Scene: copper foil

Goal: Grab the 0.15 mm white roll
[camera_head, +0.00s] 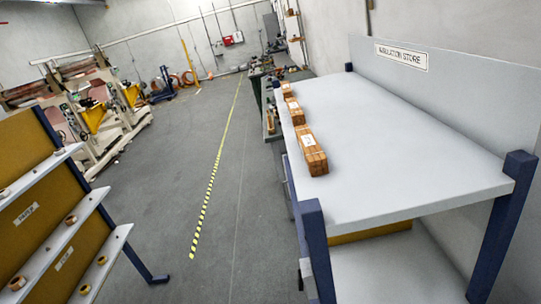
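I cannot pick out a 0.15 mm white roll for certain. At the left edge a sloping rack (95,195) holds several small rolls on its shelves. They look brown, tan or yellowish, such as one roll on the middle shelf (70,219), one at its lower end (18,283) and one on the bottom shelf (102,260). Two white labels, the upper label (26,213) and the lower label (64,258), are too small to read. The rack is cut off by the picture's left and lower edges. My gripper does not show.
A grey shelf unit (420,140) signed "INSULATION STORE" (401,57) stands at right, with brown blocks (310,150) along its near edge. A yellow-black floor strip (205,195) crosses the open grey floor. Cream machines (105,105) stand at back left.

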